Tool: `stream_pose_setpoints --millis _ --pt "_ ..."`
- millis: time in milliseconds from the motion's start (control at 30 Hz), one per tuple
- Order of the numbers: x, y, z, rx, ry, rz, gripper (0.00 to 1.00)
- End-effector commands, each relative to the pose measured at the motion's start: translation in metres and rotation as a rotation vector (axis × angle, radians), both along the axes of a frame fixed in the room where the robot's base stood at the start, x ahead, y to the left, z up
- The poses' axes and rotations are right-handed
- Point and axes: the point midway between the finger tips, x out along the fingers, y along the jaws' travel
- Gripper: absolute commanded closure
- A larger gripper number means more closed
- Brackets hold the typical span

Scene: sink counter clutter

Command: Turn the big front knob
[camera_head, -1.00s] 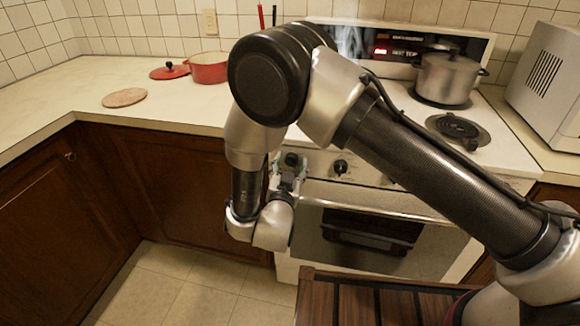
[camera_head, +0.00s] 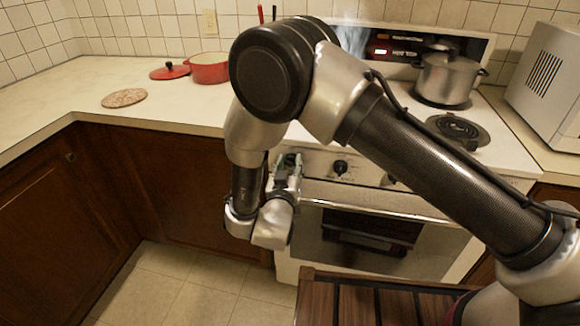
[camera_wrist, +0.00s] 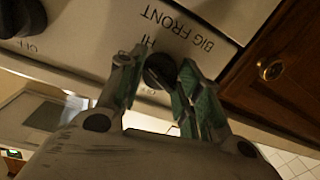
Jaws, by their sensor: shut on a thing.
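The big front knob (camera_wrist: 158,71) is a black round dial on the white stove front, under the upside-down label "BIG FRONT" in the wrist view. My gripper (camera_wrist: 160,80) has its green-padded fingers on either side of the knob, shut on it. The pads hide its sides. In the head view, my gripper (camera_head: 287,172) is at the left end of the stove's knob row, and the knob is mostly hidden behind the fingers.
Another black knob (camera_head: 340,167) is to the right, with the oven handle (camera_head: 370,211) below. A steel pot (camera_head: 447,78) stands on the stove. A red pot (camera_head: 209,68) is on the left counter. A wooden cabinet (camera_wrist: 272,75) adjoins the stove.

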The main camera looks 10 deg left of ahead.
Motion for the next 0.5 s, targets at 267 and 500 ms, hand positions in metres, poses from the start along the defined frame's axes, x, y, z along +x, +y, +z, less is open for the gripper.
stream_pose_setpoints --millis 267,500 --pt "-0.0008 -0.0009 -0.0016 -0.001 0.003 -0.001 0.43" --pt "-0.0004 -0.0005 -0.0009 0.001 0.002 0.000 0.43"
